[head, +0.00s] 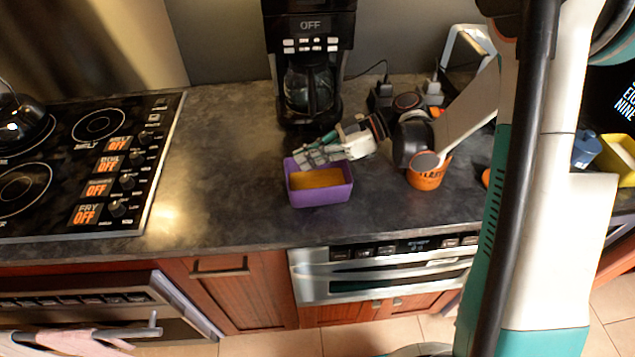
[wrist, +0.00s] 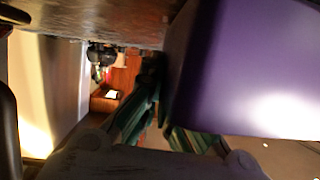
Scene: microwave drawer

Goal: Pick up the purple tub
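The purple tub (head: 320,194) stands upright on the dark counter, in front of the coffee maker, with a yellow-orange inside. My gripper (head: 308,154) reaches in from the right, low over the tub's back rim. In the wrist view the tub (wrist: 245,70) fills the upper right, very close to the camera. The green fingers of my gripper (wrist: 163,112) show beside the tub's left edge, and the tub partly hides one finger. I cannot tell whether the fingers touch the rim or have the wall between them.
A coffee maker (head: 308,70) stands close behind the tub. An orange cup (head: 428,175) stands to the right, by my arm. A stovetop (head: 85,160) lies to the left. The counter (head: 215,170) between stovetop and tub is clear.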

